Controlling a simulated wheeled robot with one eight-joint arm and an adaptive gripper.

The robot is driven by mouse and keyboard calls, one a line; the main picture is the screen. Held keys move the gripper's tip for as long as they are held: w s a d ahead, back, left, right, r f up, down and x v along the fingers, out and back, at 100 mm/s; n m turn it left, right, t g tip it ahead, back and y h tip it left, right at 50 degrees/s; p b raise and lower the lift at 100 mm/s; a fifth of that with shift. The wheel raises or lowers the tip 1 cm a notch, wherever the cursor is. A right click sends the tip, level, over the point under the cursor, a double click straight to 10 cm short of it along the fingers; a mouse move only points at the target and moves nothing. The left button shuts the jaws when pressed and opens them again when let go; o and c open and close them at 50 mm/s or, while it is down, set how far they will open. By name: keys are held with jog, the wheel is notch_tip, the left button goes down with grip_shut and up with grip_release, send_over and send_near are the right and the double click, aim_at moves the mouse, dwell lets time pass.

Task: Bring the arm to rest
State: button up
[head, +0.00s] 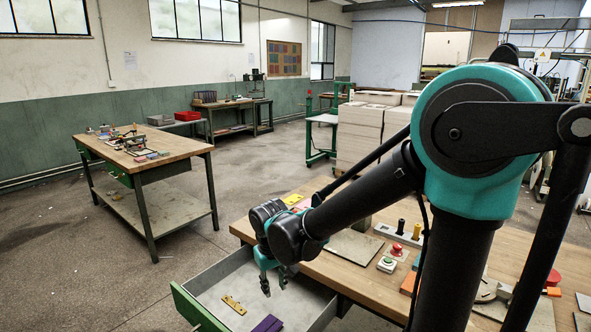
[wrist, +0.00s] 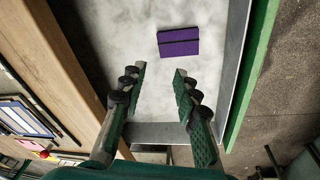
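My gripper (head: 274,284) hangs over the open drawer (head: 203,285) at the left end of the near workbench. In the wrist view my gripper (wrist: 160,72) is open, its two fingers well apart with nothing between them. A purple block with a dark band (wrist: 178,42) lies on the drawer floor beyond the fingertips. The purple block also shows at the bottom of the head view (head: 268,324). A yellow-brass piece (head: 234,305) lies in the drawer to its left. My arm is extended, reaching down and left from its teal joint.
The near workbench (head: 345,272) carries a push-button box (head: 387,264), a grey plate (head: 355,245) and a holder with black and yellow knobs. The drawer's green front (head: 197,308) juts out over the floor. A second workbench (head: 165,150) stands left, with clear floor between.

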jog(key=s+d+f+m, duration=0.1)
jog(key=s+d+m, duration=0.1)
jog(key=d, duration=0.6)
jog(key=s+d+f+m+t, duration=0.1)
jog(key=s+d+m, duration=0.1)
jog(key=d, duration=0.6)
jog(key=s+d+f+m+t, duration=0.1)
jog(key=s+d+m, duration=0.1)
jog(key=d, duration=0.7)
jog(key=shift+s+f, duration=0.25)
jog(key=shift+d, duration=0.15)
